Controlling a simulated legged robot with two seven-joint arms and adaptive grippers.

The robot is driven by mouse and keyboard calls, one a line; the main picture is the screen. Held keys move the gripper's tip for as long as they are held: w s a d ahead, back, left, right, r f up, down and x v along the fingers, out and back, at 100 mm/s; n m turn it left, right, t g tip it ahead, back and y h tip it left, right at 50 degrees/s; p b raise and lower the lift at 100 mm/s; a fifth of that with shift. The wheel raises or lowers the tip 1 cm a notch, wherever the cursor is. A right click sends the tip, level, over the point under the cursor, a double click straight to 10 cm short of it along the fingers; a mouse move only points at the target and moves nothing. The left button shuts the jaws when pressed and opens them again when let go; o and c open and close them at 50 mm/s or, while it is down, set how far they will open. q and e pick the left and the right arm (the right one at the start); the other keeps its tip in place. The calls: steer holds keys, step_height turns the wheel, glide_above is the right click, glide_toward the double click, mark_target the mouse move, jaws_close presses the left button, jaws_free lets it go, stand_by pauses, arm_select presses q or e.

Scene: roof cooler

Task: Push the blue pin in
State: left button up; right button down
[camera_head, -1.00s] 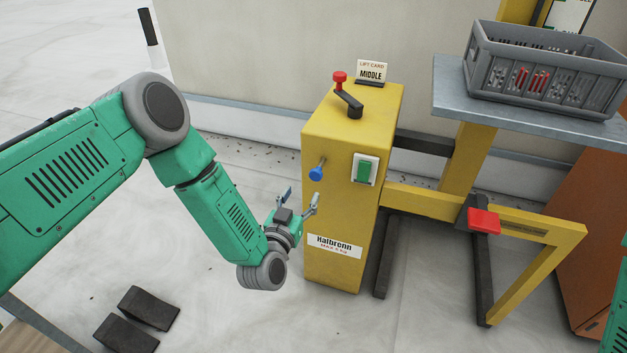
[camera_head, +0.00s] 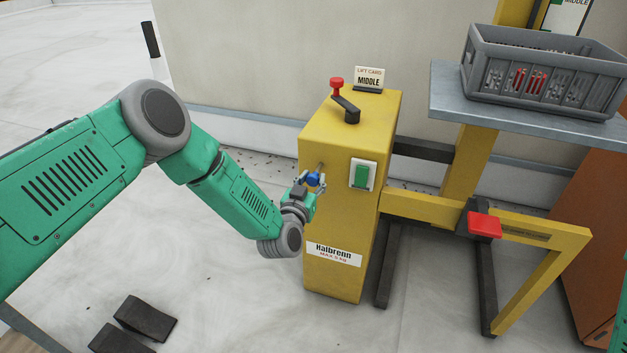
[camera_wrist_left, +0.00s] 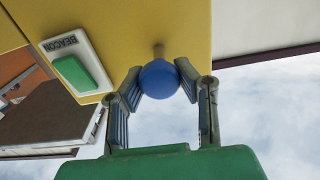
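The blue pin (camera_head: 313,180) sticks out of the front of the yellow lift post (camera_head: 340,230) on a thin metal shaft. In the left wrist view its round blue head (camera_wrist_left: 159,79) sits between the fingertips, with a short length of shaft showing behind it. My left gripper (camera_head: 308,186) is at the pin with its fingers on either side of the head. In the left wrist view the fingers (camera_wrist_left: 160,90) look spread around the head; firm contact cannot be told. My right gripper is out of view.
A green beacon switch (camera_head: 362,174) sits right of the pin. A red-knobbed crank (camera_head: 345,103) and a lift card (camera_head: 368,79) are on top. A red pedal (camera_head: 484,224) and a shelf (camera_head: 450,98) with a grey crate (camera_head: 545,75) are at right. Dark wedges (camera_head: 146,317) lie at lower left.

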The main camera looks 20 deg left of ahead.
mark_target(316, 173)
arm_select(q)
steer(key=shift+w+f+b, duration=0.2)
steer(key=shift+w+b, duration=0.95)
steer(key=shift+w, duration=0.5)
jaws_close()
steer(key=shift+w+d+r, duration=0.15)
steer(key=shift+w+r, duration=0.05)
steer(key=shift+w, duration=0.05)
steer(key=o, duration=1.1)
jaws_free()
steer(key=shift+o, duration=0.2)
steer(key=shift+w+f, duration=0.1)
